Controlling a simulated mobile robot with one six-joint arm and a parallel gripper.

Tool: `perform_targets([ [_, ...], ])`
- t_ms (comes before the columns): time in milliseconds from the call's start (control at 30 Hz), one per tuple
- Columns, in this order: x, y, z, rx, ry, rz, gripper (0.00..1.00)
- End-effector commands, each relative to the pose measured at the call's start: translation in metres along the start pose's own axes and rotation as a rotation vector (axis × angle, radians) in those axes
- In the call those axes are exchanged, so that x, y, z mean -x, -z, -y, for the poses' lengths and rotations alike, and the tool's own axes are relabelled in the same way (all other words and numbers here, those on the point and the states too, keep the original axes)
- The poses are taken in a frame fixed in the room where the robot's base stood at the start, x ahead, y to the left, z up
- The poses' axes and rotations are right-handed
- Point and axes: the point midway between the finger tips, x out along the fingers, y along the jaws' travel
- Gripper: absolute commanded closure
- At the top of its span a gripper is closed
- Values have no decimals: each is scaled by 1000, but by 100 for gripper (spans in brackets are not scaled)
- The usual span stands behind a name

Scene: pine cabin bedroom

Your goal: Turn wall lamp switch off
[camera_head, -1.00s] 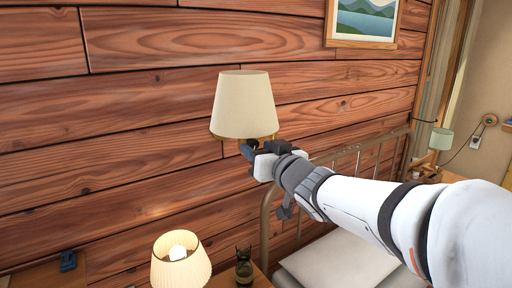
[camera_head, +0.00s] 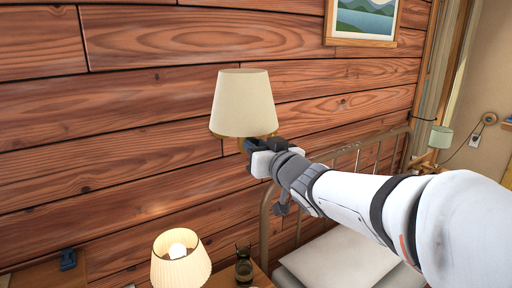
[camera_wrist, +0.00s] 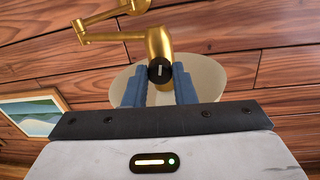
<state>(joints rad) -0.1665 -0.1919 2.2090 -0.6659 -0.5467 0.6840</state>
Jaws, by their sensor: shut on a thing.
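The wall lamp has a cream shade (camera_head: 243,104), and its shade shows no clear glow. In the wrist view, the shade (camera_wrist: 207,77) is behind a brass socket (camera_wrist: 158,45) on a jointed brass arm (camera_wrist: 108,37). A round black switch knob (camera_wrist: 160,71) with a pale mark sits on the socket. My gripper (camera_head: 250,146) is just under the shade in the head view. In the wrist view, its blue fingers (camera_wrist: 160,84) stand on either side of the knob, shut on it. The fingers partly cover the shade and socket.
A bed with a metal headboard (camera_head: 345,160) and a pillow (camera_head: 340,262) is below my arm. A framed picture (camera_head: 365,20) hangs on the plank wall.

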Motion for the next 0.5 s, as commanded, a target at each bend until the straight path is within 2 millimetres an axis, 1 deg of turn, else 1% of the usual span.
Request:
perform_targets([
  [100,0,-2,0,35,1,-3,99],
  [333,0,-3,0,223,2,-10,99],
  [500,0,-1,0,267,2,-9,99],
])
